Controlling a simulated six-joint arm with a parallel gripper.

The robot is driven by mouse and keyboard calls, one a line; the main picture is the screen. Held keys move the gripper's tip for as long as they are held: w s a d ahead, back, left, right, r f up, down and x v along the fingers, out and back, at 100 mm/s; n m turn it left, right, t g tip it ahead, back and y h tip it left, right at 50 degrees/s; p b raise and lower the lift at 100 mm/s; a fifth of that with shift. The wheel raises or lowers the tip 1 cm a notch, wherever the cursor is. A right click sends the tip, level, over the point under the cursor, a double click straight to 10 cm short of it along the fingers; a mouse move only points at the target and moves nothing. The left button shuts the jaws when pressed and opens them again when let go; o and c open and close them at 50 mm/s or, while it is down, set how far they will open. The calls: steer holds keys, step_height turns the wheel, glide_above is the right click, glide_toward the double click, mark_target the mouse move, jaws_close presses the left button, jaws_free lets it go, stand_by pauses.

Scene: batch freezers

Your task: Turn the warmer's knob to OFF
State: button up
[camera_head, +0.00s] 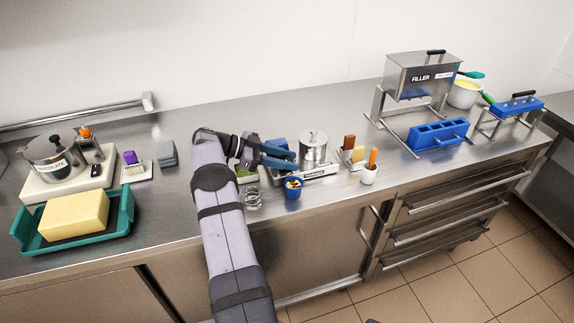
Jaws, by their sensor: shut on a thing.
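A lidded steel pot labelled CHOCOLATE (52,157) sits on a cream flat base (62,184) at the left, which looks like the warmer. A small black part (97,171) with a pale mark is at the base's right side; it may be the knob, but its setting is too small to read. My gripper (284,158) is well to the right of it, over the middle of the counter. Its blue fingers point right, beside a steel canister (313,147). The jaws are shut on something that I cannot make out.
A teal tray (30,240) with a yellow block lies in front of the base. A purple-topped item (130,157) and a grey block (167,153) stand to its right. A glass (252,198) and blue cup (293,188) stand near my gripper. The filler (422,76) is right.

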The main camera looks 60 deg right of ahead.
mark_target(287, 159)
steer(key=shift+m+y+b, duration=0.4)
steer(key=shift+m+b, duration=0.1)
steer(key=shift+b, duration=0.35)
steer(key=o, duration=1.1)
steer(key=shift+c, duration=0.2)
steer(key=shift+r, duration=0.1)
steer(key=shift+g, duration=0.3)
step_height(287, 159, up, 10)
steer(key=shift+f+p, duration=0.1)
steer(key=shift+p, duration=0.4)
